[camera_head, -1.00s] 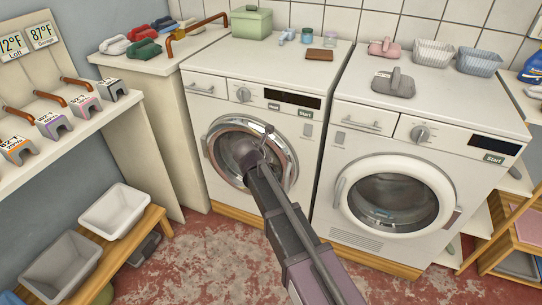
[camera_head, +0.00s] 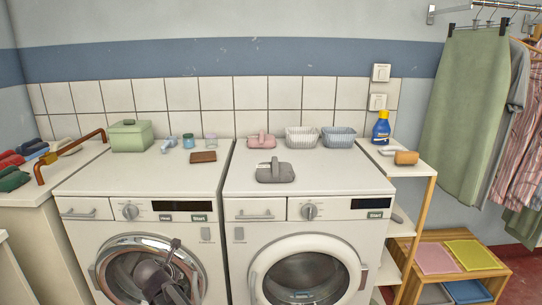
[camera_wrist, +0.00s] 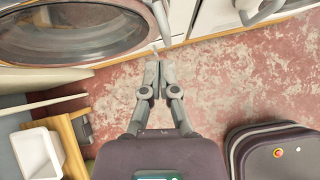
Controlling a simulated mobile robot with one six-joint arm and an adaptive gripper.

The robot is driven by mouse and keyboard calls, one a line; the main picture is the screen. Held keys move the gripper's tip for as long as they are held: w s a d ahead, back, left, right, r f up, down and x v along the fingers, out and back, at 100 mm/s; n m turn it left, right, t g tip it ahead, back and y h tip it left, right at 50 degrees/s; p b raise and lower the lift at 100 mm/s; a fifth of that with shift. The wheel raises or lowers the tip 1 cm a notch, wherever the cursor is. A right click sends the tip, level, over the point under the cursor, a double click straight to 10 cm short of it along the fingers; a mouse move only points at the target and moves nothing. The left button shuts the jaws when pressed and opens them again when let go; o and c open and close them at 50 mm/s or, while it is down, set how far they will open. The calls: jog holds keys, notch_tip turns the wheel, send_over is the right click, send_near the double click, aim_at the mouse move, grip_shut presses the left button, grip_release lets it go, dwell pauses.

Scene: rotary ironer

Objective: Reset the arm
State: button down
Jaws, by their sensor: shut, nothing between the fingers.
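My gripper (camera_wrist: 157,68) is shut and empty in the wrist view, its two fingers together over the red and grey floor. In the head view, part of my gripper (camera_head: 174,248) shows low at the left, in front of the round glass door of the left machine (camera_head: 98,233). From these views I cannot tell whether it touches the door. Most of my arm lies below the head view.
The right machine (camera_head: 270,232) stands beside the left one. On top are a green box (camera_head: 131,137), a grey iron-shaped thing (camera_head: 275,173) and two baskets (camera_head: 302,139). A narrow shelf (camera_head: 425,171) stands at right. A white bin (camera_wrist: 37,152) sits at lower left.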

jog(key=d+f+m+g+h, duration=0.1)
jog(key=d+f+m+g, duration=0.1)
jog(key=d+m, duration=0.95)
jog(key=d+f+m+g+h, duration=0.1)
jog(key=d+f+m+g, duration=0.35)
jog(key=d, duration=1.25)
jog(key=s+d+r+m+g+y, duration=0.1)
jog(key=s+d+m, duration=0.4)
jog(key=d+m, duration=0.45)
jog(key=s+d+r+m+g+y, duration=0.15)
jog(key=s+d+m, duration=0.35)
jog(key=d+m, duration=0.5)
notch_tip(320, 180, up, 19)
jog(key=n+p, duration=0.1)
jog(key=p, duration=1.8)
jog(key=shift+d+p, duration=0.35)
jog(key=shift+p, duration=0.05)
jog(key=shift+f, duration=0.15)
